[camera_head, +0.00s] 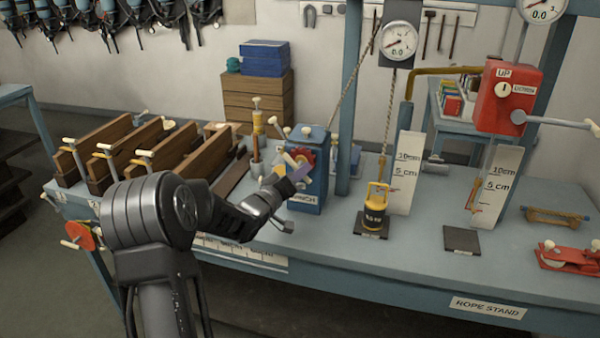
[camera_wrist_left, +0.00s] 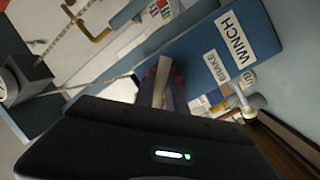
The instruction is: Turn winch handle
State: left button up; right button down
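The blue winch box (camera_head: 308,196) stands on the bench near the middle of the head view. Its blue side, with WINCH and BRAKE labels, also shows in the left wrist view (camera_wrist_left: 205,55). My left gripper (camera_head: 284,180) is right at the winch's front, beside a red toothed wheel (camera_head: 303,154). In the wrist view a cream bar (camera_wrist_left: 160,82) stands up just beyond the gripper's dark body, between reddish-purple parts. The fingertips are not clear, so I cannot tell whether they grip the handle. My right gripper is out of view.
A red box with a crank (camera_head: 508,95) is at right. Wooden troughs (camera_head: 130,150) fill the bench's left. Red clamp-like tool (camera_head: 568,257) lies at front right.

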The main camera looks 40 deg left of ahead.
pick_arm(q)
grip_shut()
jog(key=shift+n+b, duration=0.4)
jog(key=shift+b, duration=0.1)
dwell(0.3)
jog(key=shift+n+t+b, duration=0.4)
jog(key=shift+n+b, duration=0.6)
jog(key=shift+b, duration=0.05)
jog(key=n+b, duration=0.2)
jog(key=n, duration=0.1)
jog(key=shift+d+r+t+y+b, duration=0.2)
jog(key=shift+t+y+b, duration=0.1)
jog(key=shift+y+b, duration=0.1)
jog(key=shift+r+n+b, duration=0.25)
jog(key=shift+n+b, duration=0.3)
jog(key=shift+n, duration=0.45)
jog(key=o, duration=0.5)
grip_release()
